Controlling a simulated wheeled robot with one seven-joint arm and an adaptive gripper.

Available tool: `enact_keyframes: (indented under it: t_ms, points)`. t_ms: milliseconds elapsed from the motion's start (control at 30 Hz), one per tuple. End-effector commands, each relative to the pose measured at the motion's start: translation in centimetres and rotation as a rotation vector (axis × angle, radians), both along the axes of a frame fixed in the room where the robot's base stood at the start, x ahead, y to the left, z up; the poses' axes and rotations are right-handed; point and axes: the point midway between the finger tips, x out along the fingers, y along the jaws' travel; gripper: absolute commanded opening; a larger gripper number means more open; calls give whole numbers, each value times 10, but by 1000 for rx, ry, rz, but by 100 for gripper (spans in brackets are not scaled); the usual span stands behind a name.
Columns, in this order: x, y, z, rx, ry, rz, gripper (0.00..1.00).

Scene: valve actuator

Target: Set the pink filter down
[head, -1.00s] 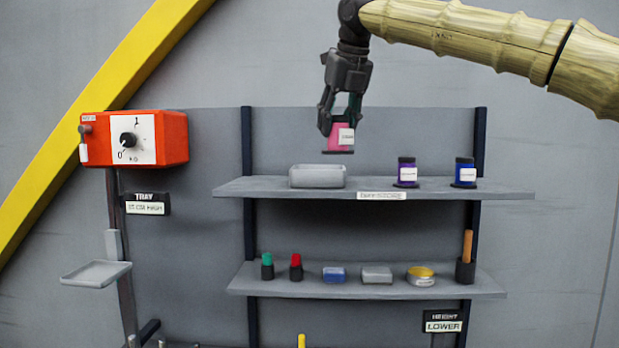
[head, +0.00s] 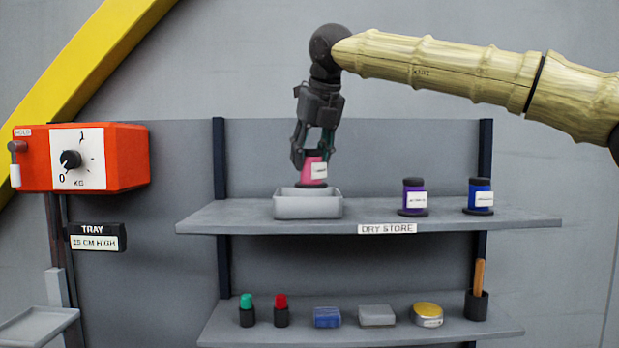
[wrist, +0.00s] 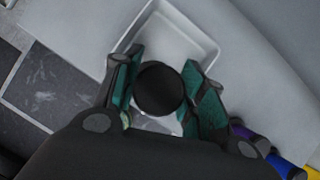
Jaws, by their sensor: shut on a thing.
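The pink filter (head: 314,167) has a black base and a white label, and it is upright. My gripper (head: 313,152) is shut on it. In the head view the filter is over the grey bin (head: 308,208) on the upper shelf, its base close to the bin's rim; I cannot tell whether it touches. In the wrist view the filter's black round top (wrist: 159,89) is between my green-padded fingers, with the pale bin (wrist: 190,30) beneath and beyond it.
The upper shelf (head: 370,220), labelled DRY STORE, holds a purple filter (head: 413,197) and a blue filter (head: 480,195) to the right. Small items stand on the lower shelf (head: 375,335). An orange scale box (head: 120,157) and a tray (head: 38,325) are at left.

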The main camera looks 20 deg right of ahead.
Motion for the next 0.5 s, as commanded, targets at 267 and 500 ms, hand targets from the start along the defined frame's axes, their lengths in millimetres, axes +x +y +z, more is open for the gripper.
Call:
enact_keyframes:
  t_ms: [267,500]
  points:
    - [7,-2,-28,-1,9,-2,15]
    - [6,-3,-52,-1,7,-5,15]
